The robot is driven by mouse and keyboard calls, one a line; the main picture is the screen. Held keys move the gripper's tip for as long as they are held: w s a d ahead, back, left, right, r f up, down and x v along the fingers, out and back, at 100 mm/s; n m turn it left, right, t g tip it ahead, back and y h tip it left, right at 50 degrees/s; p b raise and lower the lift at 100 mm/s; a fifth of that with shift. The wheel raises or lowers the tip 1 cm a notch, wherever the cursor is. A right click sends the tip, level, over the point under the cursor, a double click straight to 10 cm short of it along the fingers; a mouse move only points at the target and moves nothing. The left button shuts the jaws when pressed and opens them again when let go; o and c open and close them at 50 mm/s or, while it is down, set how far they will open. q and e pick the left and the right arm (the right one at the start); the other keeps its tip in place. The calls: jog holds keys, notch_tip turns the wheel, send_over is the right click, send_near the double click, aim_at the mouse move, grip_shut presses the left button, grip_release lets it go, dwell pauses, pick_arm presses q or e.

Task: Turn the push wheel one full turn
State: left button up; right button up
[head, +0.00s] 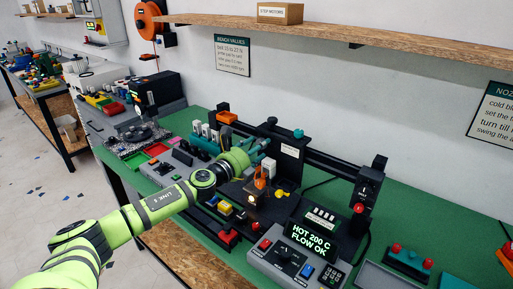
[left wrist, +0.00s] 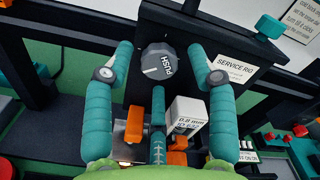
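The push wheel (left wrist: 158,62) is a dark grey faceted knob marked PUSH, on the dark upright plate of the service rig in the left wrist view. My left gripper (left wrist: 161,52) is open, with one teal finger to the left of the wheel and one to the right. Gaps show between the fingers and the wheel, and I see no contact. In the head view my left gripper (head: 265,153) reaches the rig from the left, and I cannot make out the wheel there. My right gripper is not in view.
An orange part (left wrist: 134,125) and a white labelled block (left wrist: 187,115) sit below the wheel. A control box (head: 290,262) has a display (head: 311,239) reading "HOT 200 C FLOW OK". A wooden shelf (head: 385,38) runs above the green bench (head: 420,225).

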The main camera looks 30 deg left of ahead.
pick_arm(q)
jog(key=shift+s+a, duration=0.1)
jog(key=shift+s, duration=0.05)
jog(key=s, duration=1.1)
jog(key=shift+s+a, duration=0.35)
jog(key=shift+a, duration=0.05)
dwell(0.4)
